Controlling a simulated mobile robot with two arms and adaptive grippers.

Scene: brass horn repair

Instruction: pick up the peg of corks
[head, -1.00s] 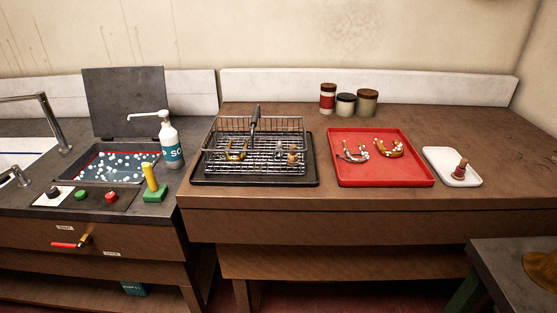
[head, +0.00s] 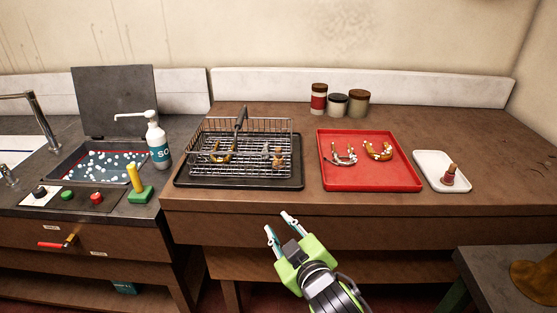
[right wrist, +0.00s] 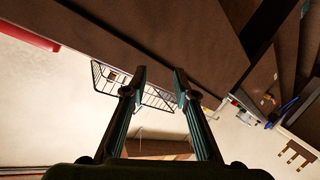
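A small stacked reddish-brown peg, which looks like the peg of corks (head: 449,176), stands on a white tray (head: 428,161) at the right of the wooden bench in the head view. My right gripper (head: 279,222) is in front of the bench's front edge, well to the left of the peg and apart from it. Its two fingers are spread with nothing between them; the right wrist view (right wrist: 159,75) also shows them open and empty. The peg does not show clearly in the right wrist view. My left gripper is not in view.
A wire basket (head: 207,139) with horn parts sits on a dark tray (head: 297,184). A red tray (head: 374,178) with curved brass pieces lies between it and the white tray. Jars (head: 337,105) stand behind. A grey stool or table (head: 490,270) is at lower right.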

